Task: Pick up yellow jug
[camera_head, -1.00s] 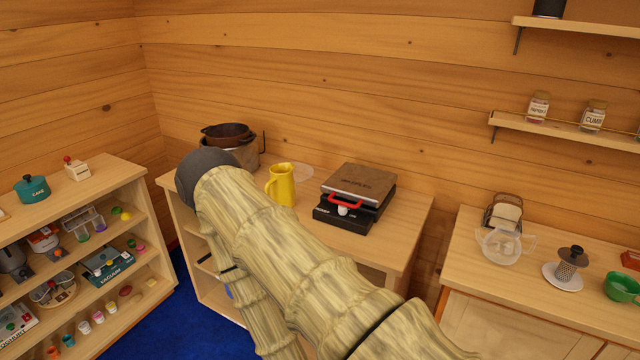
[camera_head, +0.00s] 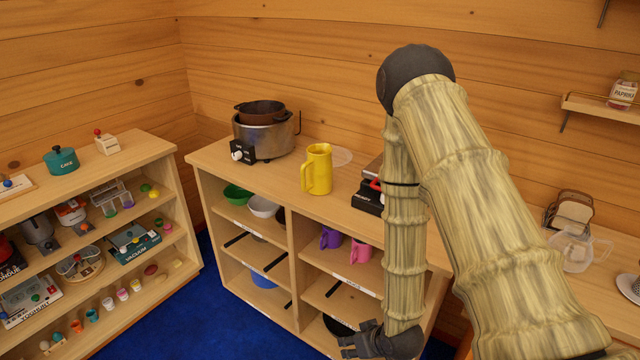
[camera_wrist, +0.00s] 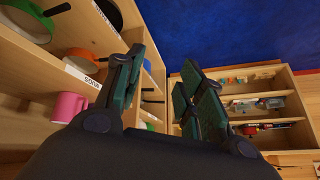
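The yellow jug (camera_head: 318,169) stands upright on top of the wooden shelf unit (camera_head: 262,190), with its handle toward the left. My gripper (camera_head: 364,343) hangs low in front of the unit's right side, below the jug and to its right, not touching it. In the wrist view my gripper (camera_wrist: 160,95) has its two dark green fingers spread apart with nothing between them. The yellow jug is not visible in the wrist view.
A metal cooker (camera_head: 264,136) with brown pots stands left of the jug. A black appliance (camera_head: 369,195) stands right of it, partly hidden by my arm. A pink mug (camera_head: 360,251) sits on a shelf below. Blue floor (camera_head: 200,310) lies clear in front.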

